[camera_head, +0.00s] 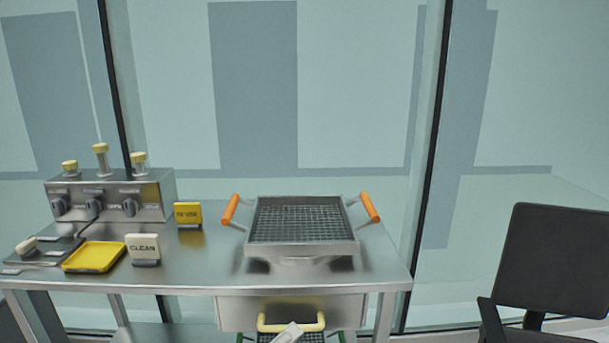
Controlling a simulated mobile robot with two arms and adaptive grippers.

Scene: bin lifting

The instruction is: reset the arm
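Neither of my arms nor grippers can be made out in the head view. A metal bin with a dark mesh inside (300,249) and two orange handles (369,207) stands level on the steel table (205,270), near its right end. Nothing is touching the bin's handles. A small pale object (287,333) shows at the bottom edge, in front of a yellow handle (291,322) below the tabletop; it is cut off and I cannot tell what it is.
A control box with knobs (112,198) stands at the table's left back. A yellow tray (94,257), a "CLEAN" sign (143,249) and a yellow sign (187,214) are in front of it and beside it. A black chair (553,258) is at the right. Glass panels stand behind.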

